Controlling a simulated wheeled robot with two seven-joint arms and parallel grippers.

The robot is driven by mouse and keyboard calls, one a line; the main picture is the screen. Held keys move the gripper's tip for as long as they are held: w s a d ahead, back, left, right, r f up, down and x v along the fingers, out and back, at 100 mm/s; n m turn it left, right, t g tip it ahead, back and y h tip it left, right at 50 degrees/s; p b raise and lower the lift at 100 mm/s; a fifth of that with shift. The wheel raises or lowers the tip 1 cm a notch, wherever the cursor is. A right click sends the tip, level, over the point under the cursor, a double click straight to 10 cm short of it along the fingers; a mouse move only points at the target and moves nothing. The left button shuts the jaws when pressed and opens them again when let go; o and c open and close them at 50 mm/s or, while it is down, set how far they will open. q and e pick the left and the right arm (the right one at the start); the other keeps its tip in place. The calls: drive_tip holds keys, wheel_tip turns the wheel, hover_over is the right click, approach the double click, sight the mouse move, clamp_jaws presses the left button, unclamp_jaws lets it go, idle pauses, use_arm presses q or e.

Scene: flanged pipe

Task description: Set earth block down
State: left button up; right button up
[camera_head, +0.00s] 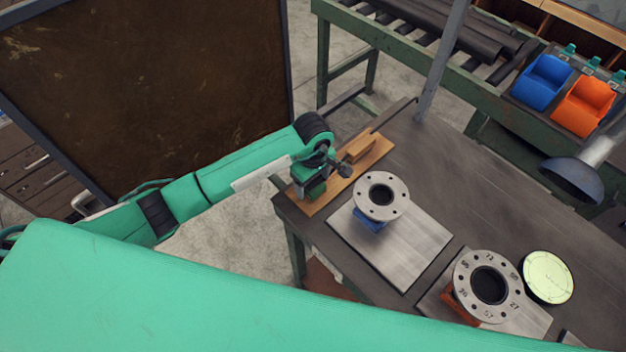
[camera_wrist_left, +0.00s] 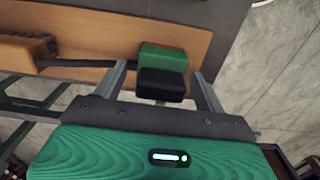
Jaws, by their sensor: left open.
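The earth block is likely the small green and black block (camera_wrist_left: 162,68) in the left wrist view. It appears to rest on a wooden board (camera_wrist_left: 95,22). My left gripper (camera_wrist_left: 162,82) is open, with one finger on each side of the block. I cannot tell whether either finger touches it. In the head view, my left gripper (camera_head: 314,182) is low over the near left end of the wooden board (camera_head: 375,158), and a green block (camera_head: 316,190) shows beneath it, partly hidden. My right gripper is not in view.
A wooden block (camera_head: 359,146) sits farther along the board. A flanged pipe piece (camera_head: 393,182) stands on a metal plate (camera_head: 415,250) to the right. A larger numbered flange (camera_head: 503,272) and a pale green disc (camera_head: 549,277) lie beyond. A grey post (camera_head: 442,62) rises behind.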

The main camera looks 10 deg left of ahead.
use_arm(q)
drive_tip(key=shift+r, duration=0.25)
drive_tip(key=shift+w+r, duration=0.1)
drive_tip(key=shift+r, duration=0.15)
wheel_tip(320, 180, up, 10)
drive_tip(key=b, duration=0.4)
drive_tip(key=shift+r, duration=0.65)
